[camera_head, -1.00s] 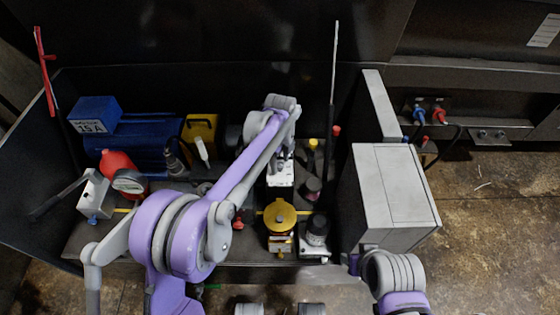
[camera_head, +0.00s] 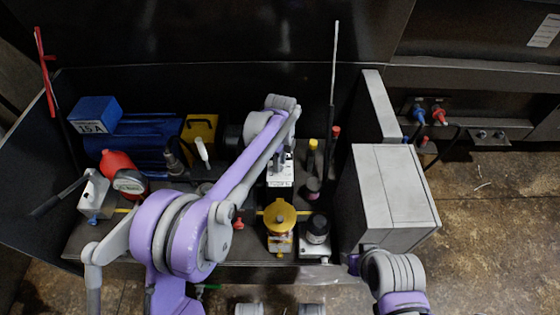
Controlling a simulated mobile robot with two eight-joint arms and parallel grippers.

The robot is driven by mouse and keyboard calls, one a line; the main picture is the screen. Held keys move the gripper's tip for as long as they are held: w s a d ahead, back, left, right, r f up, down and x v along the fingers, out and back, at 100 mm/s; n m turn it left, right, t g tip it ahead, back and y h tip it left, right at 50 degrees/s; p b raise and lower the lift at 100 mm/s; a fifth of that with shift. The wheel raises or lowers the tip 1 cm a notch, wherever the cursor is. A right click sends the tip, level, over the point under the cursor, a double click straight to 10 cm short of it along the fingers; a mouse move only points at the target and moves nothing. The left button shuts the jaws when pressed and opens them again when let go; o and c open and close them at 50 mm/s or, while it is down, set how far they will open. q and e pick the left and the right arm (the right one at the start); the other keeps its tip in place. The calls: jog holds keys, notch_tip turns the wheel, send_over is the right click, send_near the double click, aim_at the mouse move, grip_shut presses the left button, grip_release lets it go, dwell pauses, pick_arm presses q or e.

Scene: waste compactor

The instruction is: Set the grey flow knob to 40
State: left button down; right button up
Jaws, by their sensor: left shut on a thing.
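A yellow round knob (camera_head: 279,213) and a black-topped knob (camera_head: 317,229) stand just in front. A grey box (camera_head: 394,195) is to the right. A blue motor (camera_head: 145,145), a red part with a gauge (camera_head: 129,182) and a lever block (camera_head: 96,194) are left. A tall thin rod (camera_head: 333,90) rises behind.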

pick_arm(q)
jog(key=n, duration=0.4)
jog(key=shift+n, duration=0.3)
jog(key=n, duration=0.4)
jog(key=shift+n+p, duration=0.3)
jog(key=shift+p, duration=0.05)
jog(key=n, duration=0.4)
jog(key=shift+n, duration=0.3)
jog(key=n, duration=0.3)
jog(key=shift+p, duration=0.35)
jog(key=n, duration=0.8)
jog(key=shift+n+p, duration=0.3)
jog(key=n, duration=0.4)
jog(key=shift+n, duration=0.3)
jog(key=shift+n+p, duration=0.3)
jog(key=shift+n, duration=1.6)
